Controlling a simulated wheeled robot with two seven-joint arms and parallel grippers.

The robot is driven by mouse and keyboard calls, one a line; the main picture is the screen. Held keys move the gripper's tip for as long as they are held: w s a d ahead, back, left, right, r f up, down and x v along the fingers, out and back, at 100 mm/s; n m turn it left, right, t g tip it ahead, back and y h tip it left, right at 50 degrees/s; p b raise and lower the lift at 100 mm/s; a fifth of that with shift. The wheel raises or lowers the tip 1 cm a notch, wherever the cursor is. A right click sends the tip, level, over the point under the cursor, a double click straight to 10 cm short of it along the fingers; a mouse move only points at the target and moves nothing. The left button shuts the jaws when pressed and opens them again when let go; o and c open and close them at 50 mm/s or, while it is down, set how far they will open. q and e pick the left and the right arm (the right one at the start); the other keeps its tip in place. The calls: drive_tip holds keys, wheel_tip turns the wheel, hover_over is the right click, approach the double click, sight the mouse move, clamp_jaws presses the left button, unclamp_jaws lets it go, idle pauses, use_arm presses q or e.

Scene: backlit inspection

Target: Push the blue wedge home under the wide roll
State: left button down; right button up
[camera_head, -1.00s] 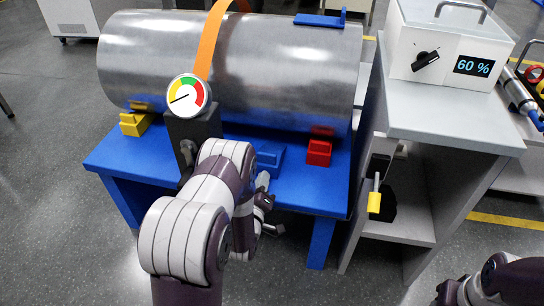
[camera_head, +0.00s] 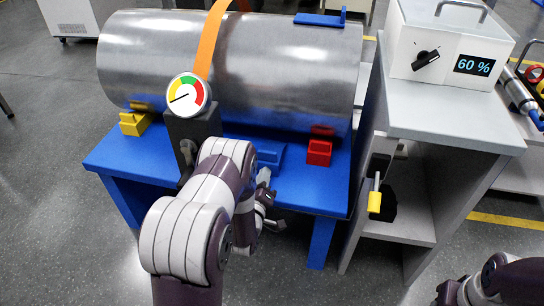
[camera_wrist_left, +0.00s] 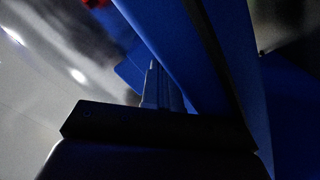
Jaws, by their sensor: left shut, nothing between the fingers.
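The wide roll (camera_head: 285,65), a large shiny metal cylinder, lies across the blue table (camera_head: 300,196). The blue wedge (camera_head: 268,155) sits at its near side, between the gauge post and the red wedge; my left arm hides part of it. In the left wrist view a blue piece (camera_wrist_left: 131,73), which looks like the wedge, shows beside the fingertips. My left gripper (camera_head: 264,178) is shut and empty, just in front of the blue wedge; I cannot tell whether they touch. Its narrow fingers also show in the wrist view (camera_wrist_left: 154,85). My right gripper (camera_head: 448,292) is at the bottom right, partly in view.
A red wedge (camera_head: 319,152) and a yellow wedge (camera_head: 133,124) also sit along the roll's near side. A gauge (camera_head: 187,95) on a dark post (camera_head: 194,135) stands close to my left arm. An orange strap (camera_head: 209,42) crosses the roll. A grey cabinet (camera_head: 455,122) stands right.

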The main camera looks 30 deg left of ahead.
idle(0.4)
use_arm(q)
drive_tip(key=p+v, duration=0.1)
drive_tip(key=v, duration=0.1)
drive_tip(key=shift+s, duration=0.35)
drive_tip(key=shift+s+d, duration=0.2)
drive_tip(key=shift+s, duration=0.4)
